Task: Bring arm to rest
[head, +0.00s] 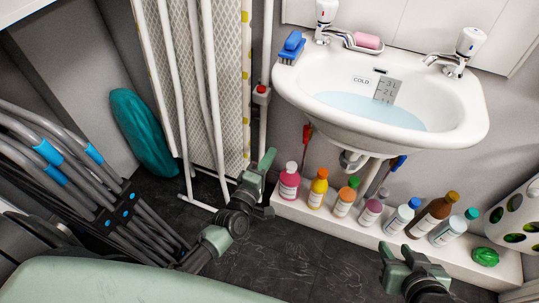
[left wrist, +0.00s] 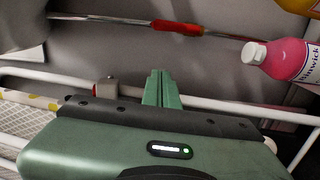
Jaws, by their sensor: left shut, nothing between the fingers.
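My left gripper (head: 267,160) is a green and black hand in the middle of the head view, in front of the ironing board's white legs and left of the bottles. In the left wrist view its two green fingers (left wrist: 161,88) are together, with nothing between them. My right gripper (head: 395,254) is at the lower right of the head view, in front of the bottle ledge. I cannot tell whether its fingers are apart. Neither gripper visibly holds anything.
A washbasin (head: 452,123) with water hangs on the wall. Several bottles stand on a white ledge (head: 294,213) below it, a pink one (head: 289,183) nearest my left gripper. A folded ironing board (head: 229,70) leans behind. Folded chairs (head: 62,165) stand left. Dark floor (head: 290,262) is clear between.

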